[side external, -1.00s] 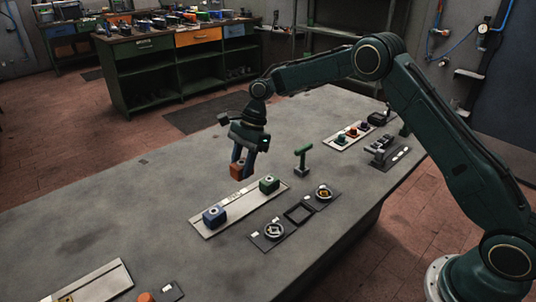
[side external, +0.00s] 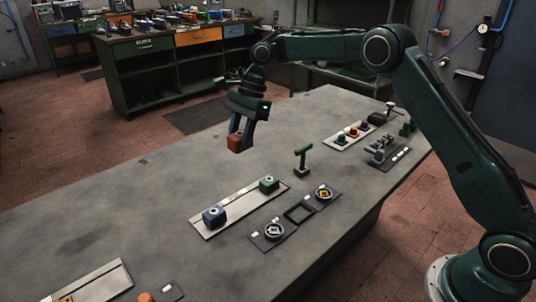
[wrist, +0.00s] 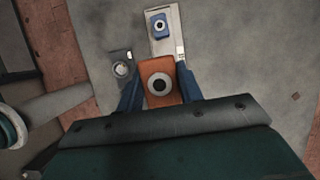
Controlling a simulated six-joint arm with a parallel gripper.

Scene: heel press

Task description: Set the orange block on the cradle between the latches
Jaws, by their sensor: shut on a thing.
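My gripper (side external: 241,136) is shut on the orange block (side external: 238,144) and holds it in the air above the bench, clear of the light strip. In the wrist view the orange block (wrist: 160,68) sits between the two blue fingers and shows a white ring with a dark centre. A blue block (side external: 214,216) and a green block (side external: 269,184) stand on the light strip (side external: 240,207), with a bare gap between them. A grey metal fixture (side external: 381,150) stands at the right of the bench. I cannot tell which part is the cradle or the latches.
A pale strip with coloured knobs (side external: 351,133) lies at the right back. Another light plate (side external: 97,284) lies at the front left. The bench's left middle is clear.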

